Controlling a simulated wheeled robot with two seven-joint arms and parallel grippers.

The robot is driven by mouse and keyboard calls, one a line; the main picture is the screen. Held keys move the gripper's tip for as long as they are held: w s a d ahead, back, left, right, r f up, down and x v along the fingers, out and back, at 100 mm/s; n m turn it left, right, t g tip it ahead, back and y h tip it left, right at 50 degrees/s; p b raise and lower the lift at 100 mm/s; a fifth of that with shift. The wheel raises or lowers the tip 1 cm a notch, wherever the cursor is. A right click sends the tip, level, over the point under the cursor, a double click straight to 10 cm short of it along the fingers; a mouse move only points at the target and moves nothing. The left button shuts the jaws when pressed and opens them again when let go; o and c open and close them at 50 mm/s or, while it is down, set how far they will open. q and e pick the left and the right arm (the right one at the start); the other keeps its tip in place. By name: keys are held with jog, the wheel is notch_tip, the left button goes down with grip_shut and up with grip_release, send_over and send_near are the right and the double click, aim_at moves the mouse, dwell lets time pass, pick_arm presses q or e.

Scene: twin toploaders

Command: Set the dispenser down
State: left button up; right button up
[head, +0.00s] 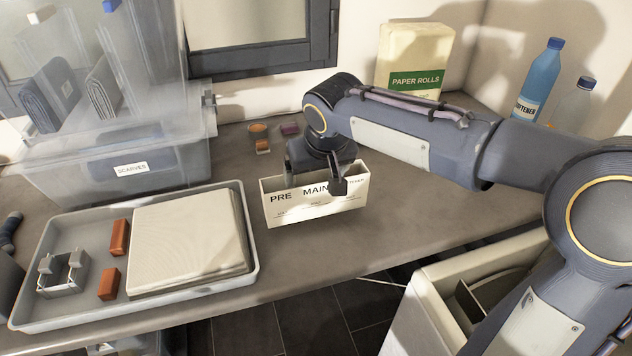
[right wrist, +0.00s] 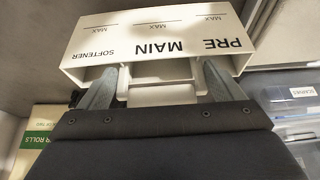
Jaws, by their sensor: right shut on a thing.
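The dispenser (head: 315,203) is a cream, open-topped drawer marked PRE, MAIN and SOFTENER. It is upright above the grey counter, right of the tray; I cannot tell whether its base touches the counter. My right gripper (head: 317,178) comes down on it from above and is shut on it. In the right wrist view the dispenser (right wrist: 155,45) shows its lettering upside down, with the gripper's two fingers (right wrist: 158,80) reaching into its open side around a pale middle part. My left gripper is not in view.
A grey tray (head: 255,262) holds a folded cream cloth (head: 190,240), orange blocks and a metal bracket. Clear bins (head: 120,165) stand behind it. Small coloured blocks (head: 262,146), a PAPER ROLLS pack (head: 412,60) and bottles (head: 540,85) are at the back. Counter (head: 430,205) right of the dispenser is bare.

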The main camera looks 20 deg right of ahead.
aim_at(316, 185)
jog(key=shift+f, duration=1.45)
jog(key=shift+f+b, duration=0.2)
jog(key=shift+b, duration=0.1)
jog(key=o, duration=0.7)
jog(key=shift+r, duration=0.1)
